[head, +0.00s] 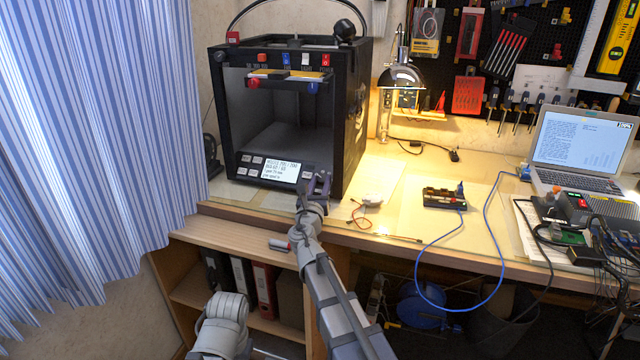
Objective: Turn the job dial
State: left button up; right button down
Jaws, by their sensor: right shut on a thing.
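The black 3D printer (355,110) stands on the left end of the workbench. Its sloped front panel has a lit text screen (281,170) and several grey buttons (251,165) to the left of it. My right gripper (316,183) is at the right end of this panel, just right of the screen. It is shut on the job dial, which the fingers hide almost wholly, so its angle cannot be read. A grey link of my other arm shows at the bottom; my left gripper is not in view.
Blue striped curtains (100,120) hang close on the left. A lit desk lamp (401,76), a small black tray (443,199) with a blue cable and a laptop (580,145) are to the right. Binders (264,288) stand on the shelf below.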

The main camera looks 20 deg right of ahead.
jog(key=c, duration=0.8)
grip_release()
jog(key=shift+s, duration=0.1)
jog(key=v, duration=0.7)
jog(key=shift+s+a+b, duration=0.2)
jog(key=shift+s+b, duration=0.1)
jog(key=shift+b, duration=0.1)
